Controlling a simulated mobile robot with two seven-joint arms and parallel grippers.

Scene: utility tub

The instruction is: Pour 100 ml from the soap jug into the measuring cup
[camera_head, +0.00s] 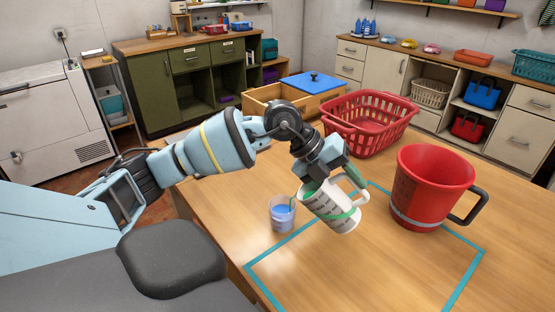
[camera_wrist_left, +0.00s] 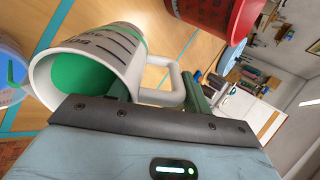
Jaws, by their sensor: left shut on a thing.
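In the left wrist view the jug (camera_wrist_left: 110,50) shows green inside. A clear cup (camera_head: 282,214) with blue contents stands upright on the table, just left of the jug's mouth. A thin green strip shows at the cup; I cannot tell whether it is a stream or an object. At the left wrist view's edge the cup (camera_wrist_left: 8,88) is partly cut off. My right gripper is out of view.
A large red jug (camera_head: 425,190) with a dark handle stands right of the white jug. A red basket (camera_head: 365,128) and a wooden box with a blue lid (camera_head: 310,82) are behind. A teal outline (camera_head: 462,275) marks the table; its front part is clear.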

